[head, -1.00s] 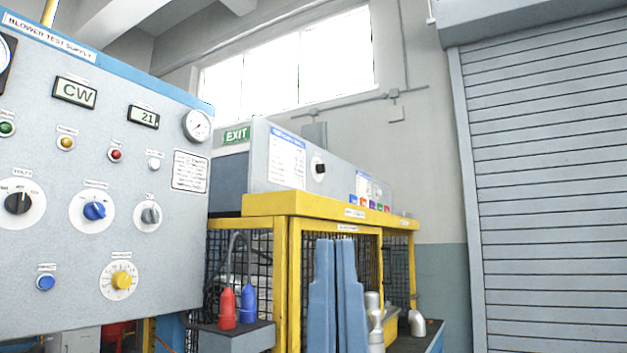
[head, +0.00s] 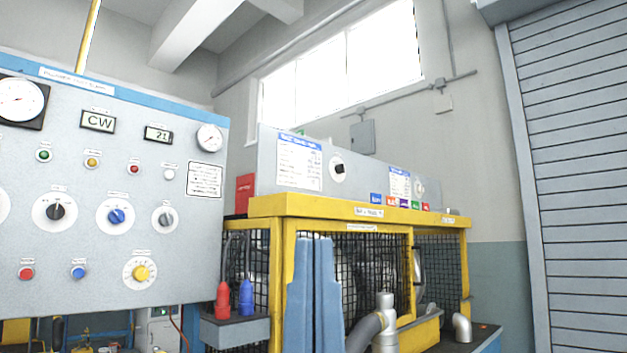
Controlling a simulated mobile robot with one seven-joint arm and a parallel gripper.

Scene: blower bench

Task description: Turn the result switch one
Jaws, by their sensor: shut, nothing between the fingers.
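A small black rotary knob (head: 338,168) on a pale round plate sits on the grey box (head: 262,160) above the yellow frame, beside a posted sheet. A second, paler knob (head: 419,187) sits further right on that box. No readable label tells which is result switch one. On the left panel (head: 100,240) are a black knob (head: 55,212), a blue knob (head: 116,216), a grey knob (head: 165,219) and a yellow knob (head: 140,272). My gripper (head: 316,240), two blue stepped fingers side by side, is shut and empty, in front of the yellow frame and below the box.
The yellow frame (head: 350,208) with black mesh stands behind my gripper. A red and a blue plug (head: 246,298) stand on a grey shelf at its left. A silver pipe (head: 385,322) with a grey hose is close right of my gripper. A roller shutter (head: 570,170) fills the right.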

